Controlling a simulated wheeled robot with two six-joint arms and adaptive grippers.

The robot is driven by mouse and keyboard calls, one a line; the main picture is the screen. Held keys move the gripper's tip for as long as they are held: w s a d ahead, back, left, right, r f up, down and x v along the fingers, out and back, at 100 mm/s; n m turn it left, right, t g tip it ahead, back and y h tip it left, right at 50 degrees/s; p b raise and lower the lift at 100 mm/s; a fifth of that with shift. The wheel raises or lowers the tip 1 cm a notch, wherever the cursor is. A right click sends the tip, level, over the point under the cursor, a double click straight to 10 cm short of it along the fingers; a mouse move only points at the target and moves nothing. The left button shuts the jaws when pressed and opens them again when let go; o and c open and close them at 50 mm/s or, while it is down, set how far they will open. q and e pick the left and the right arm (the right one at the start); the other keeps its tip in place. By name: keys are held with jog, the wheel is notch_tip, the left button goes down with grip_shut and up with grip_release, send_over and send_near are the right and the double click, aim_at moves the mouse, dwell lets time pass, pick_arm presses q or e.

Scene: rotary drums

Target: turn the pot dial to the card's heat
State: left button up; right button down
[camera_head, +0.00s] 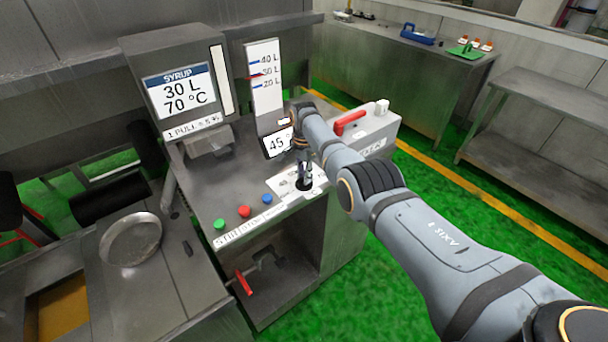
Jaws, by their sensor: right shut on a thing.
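The card (180,91) on the upright panel at the back left reads "SYRUP 30 L 70 °C". A small display (275,143) shows "45°"; my right arm covers its right part. The pot dial (304,186) is a dark knob on a white plate (283,187) at the front right of the steel console. My right gripper (304,178) points down from above and is shut on the dial. The fingers and wrist hide much of the knob. My left gripper is not in view.
Green, red (244,211) and blue buttons line the console's front edge. A level gauge (264,80) stands behind. A red-handled valve (244,282) sits below; a round pan (131,240) lies left.

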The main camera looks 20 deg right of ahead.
jog(key=shift+m, duration=0.6)
jog(key=c, duration=1.3)
grip_release()
notch_tip(320, 180, up, 12)
